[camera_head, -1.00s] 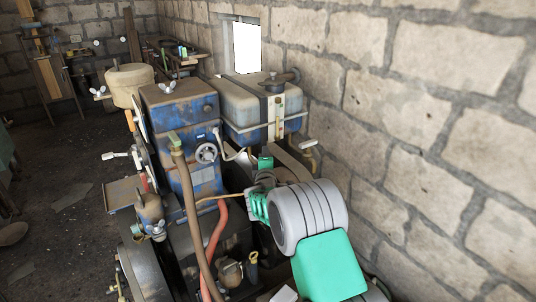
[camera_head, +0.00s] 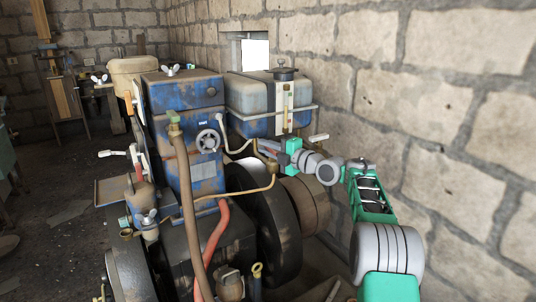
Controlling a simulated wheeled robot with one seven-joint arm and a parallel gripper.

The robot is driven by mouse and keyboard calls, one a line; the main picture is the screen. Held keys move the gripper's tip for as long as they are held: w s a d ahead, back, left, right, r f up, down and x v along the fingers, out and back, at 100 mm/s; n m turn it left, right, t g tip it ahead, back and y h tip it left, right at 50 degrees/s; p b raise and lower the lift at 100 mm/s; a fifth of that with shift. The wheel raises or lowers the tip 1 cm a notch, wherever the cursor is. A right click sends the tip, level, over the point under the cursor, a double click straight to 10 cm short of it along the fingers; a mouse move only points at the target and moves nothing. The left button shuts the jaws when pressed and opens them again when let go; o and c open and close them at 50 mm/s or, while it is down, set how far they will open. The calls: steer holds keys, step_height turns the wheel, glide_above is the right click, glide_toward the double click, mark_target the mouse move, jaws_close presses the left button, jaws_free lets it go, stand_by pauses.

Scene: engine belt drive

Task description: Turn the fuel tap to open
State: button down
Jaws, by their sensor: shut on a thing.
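The blue-and-grey fuel tank (camera_head: 250,100) stands behind the blue engine housing (camera_head: 185,110). My gripper (camera_head: 262,148), at the end of my green and grey arm, is below the tank, beside the thin fuel pipe (camera_head: 236,149). Its fingers point left and are shut on a small part there, apparently the fuel tap. The tap is too small and too covered by the fingers for me to tell its handle's angle.
The dark flywheel (camera_head: 275,230) is below my gripper. A brown hose (camera_head: 184,190) and a red hose (camera_head: 213,245) run down the engine front. The stone wall (camera_head: 440,130) is close on the right. Open floor lies left.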

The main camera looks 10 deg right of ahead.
steer(key=shift+a+r+n+g+y, duration=0.1)
steer(key=shift+r+n+g+y, duration=0.05)
steer(key=shift+n+g+y, duration=0.5)
steer(key=c, duration=1.4)
jaws_free()
steer(key=b+v, duration=0.1)
steer(key=v, duration=0.6)
steer(key=shift+s+d+b, duration=0.25)
steer(key=shift+d+b, duration=0.05)
